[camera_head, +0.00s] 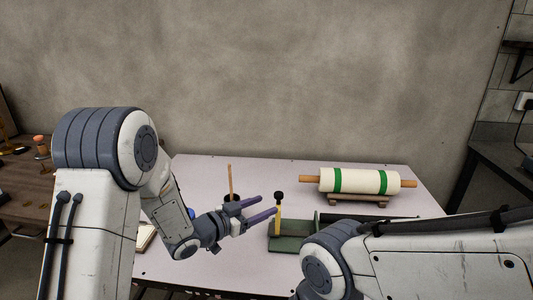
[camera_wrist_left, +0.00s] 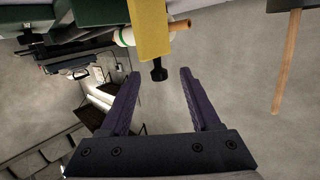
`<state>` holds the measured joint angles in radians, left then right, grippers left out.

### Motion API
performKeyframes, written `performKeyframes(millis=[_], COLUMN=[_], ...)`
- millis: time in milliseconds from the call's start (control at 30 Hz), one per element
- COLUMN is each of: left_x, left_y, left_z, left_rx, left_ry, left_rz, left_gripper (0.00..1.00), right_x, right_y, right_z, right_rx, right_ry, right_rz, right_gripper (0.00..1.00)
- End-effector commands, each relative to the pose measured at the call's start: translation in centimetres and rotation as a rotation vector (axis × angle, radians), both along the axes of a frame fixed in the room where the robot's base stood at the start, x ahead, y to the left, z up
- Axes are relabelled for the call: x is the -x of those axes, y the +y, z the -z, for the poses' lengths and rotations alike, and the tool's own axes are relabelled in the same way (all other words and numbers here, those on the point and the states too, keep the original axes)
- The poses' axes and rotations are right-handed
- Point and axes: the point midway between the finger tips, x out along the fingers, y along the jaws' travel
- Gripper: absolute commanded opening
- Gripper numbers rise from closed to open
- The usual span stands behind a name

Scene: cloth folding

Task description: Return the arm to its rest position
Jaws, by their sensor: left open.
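My left gripper (camera_head: 268,206) is open over the middle of the table, its two purple fingers pointing right in the head view. In the left wrist view the fingers (camera_wrist_left: 160,82) are spread, with nothing held between them. A yellow upright lever with a black knob (camera_head: 278,213) stands just beyond the fingertips; in the left wrist view this yellow lever (camera_wrist_left: 148,28) appears upside down, its knob in line with the gap. I cannot tell whether they touch. My right arm (camera_head: 450,262) comes in at the lower right; its gripper is out of view.
The pale table (camera_head: 190,170) holds a green metal fixture (camera_head: 285,243) at the lever's foot. A cream roll with green bands (camera_head: 355,181) rests on a wooden stand at the right. A dark cup with a stick (camera_head: 230,182) stands behind the gripper. The back-left tabletop is clear.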

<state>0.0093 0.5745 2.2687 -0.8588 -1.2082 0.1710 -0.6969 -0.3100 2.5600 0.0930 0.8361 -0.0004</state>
Motion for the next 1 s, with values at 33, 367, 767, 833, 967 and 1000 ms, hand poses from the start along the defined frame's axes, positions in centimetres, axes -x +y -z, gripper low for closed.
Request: performKeyframes(millis=[33,367,767,833,967,1000], left_x=[0.2,6.2,25.5,28.6,34.1,34.9], left_y=[-0.7,-1.1,0.6,0.9,1.6,1.7], left_z=[-0.2,0.7,1.4,1.3,0.8,-0.4], left_rx=[-0.058,-0.425,-0.71,-0.743,-0.806,-0.816], left_ry=[0.021,0.335,0.872,0.948,1.077,1.098], left_rz=[-0.021,-0.224,-0.218,-0.19,-0.123,-0.112], left_gripper=[0.63,0.63,0.63,0.63,0.63,0.63], right_x=[0.0,0.0,0.0,0.0,0.0,0.0], right_y=[0.0,0.0,0.0,0.0,0.0,0.0], right_z=[0.0,0.0,0.0,0.0,0.0,-1.1], right_rx=[0.0,0.0,0.0,0.0,0.0,0.001], right_ry=[0.0,0.0,0.0,0.0,0.0,0.001], right_rz=[0.0,0.0,0.0,0.0,0.0,0.0], right_gripper=[0.5,0.5,0.5,0.5,0.5,0.5])
